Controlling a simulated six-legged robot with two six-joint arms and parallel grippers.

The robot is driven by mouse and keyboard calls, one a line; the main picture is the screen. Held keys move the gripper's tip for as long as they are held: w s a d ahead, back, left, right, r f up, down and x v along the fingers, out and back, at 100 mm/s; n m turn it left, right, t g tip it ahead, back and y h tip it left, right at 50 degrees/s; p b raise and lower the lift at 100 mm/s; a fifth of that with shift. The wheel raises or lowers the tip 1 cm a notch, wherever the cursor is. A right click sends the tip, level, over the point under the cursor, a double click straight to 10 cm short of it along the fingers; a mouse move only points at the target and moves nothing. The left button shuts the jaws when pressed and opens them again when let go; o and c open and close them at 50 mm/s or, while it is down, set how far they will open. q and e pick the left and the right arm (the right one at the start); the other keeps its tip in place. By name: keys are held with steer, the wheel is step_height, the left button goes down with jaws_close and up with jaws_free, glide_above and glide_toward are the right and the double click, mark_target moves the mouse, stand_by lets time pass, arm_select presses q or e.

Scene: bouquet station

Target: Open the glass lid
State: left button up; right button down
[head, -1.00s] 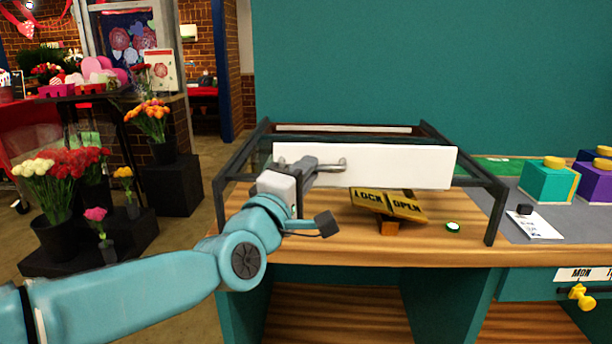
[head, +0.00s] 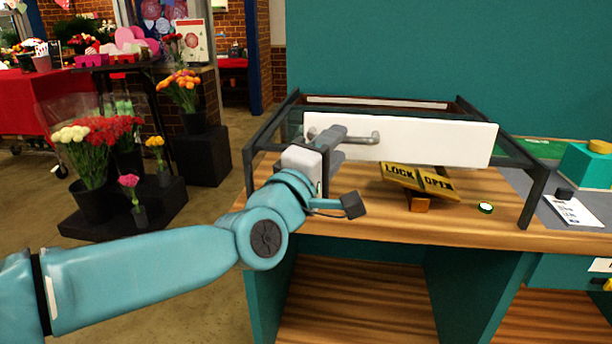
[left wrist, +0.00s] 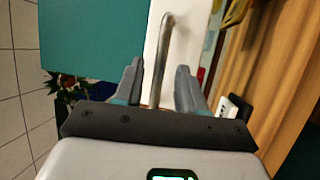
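The glass lid (head: 500,131) has a dark frame and lies flat over the wooden counter. A white panel (head: 440,142) with a metal bar handle (head: 360,139) is at its front. My left gripper (head: 338,134) is at the left part of the handle in the head view. In the left wrist view, the fingers of my left gripper (left wrist: 159,86) are apart, with the handle (left wrist: 165,45) running between them. A gap shows on both sides of the bar. My right gripper is not in view.
A teal box (head: 590,166) and a white card (head: 573,211) are further right. Flower buckets (head: 90,200) stand on the left.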

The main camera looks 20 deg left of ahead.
arm_select(q)
steer(key=v, duration=1.4)
steer(key=shift+s, duration=0.4)
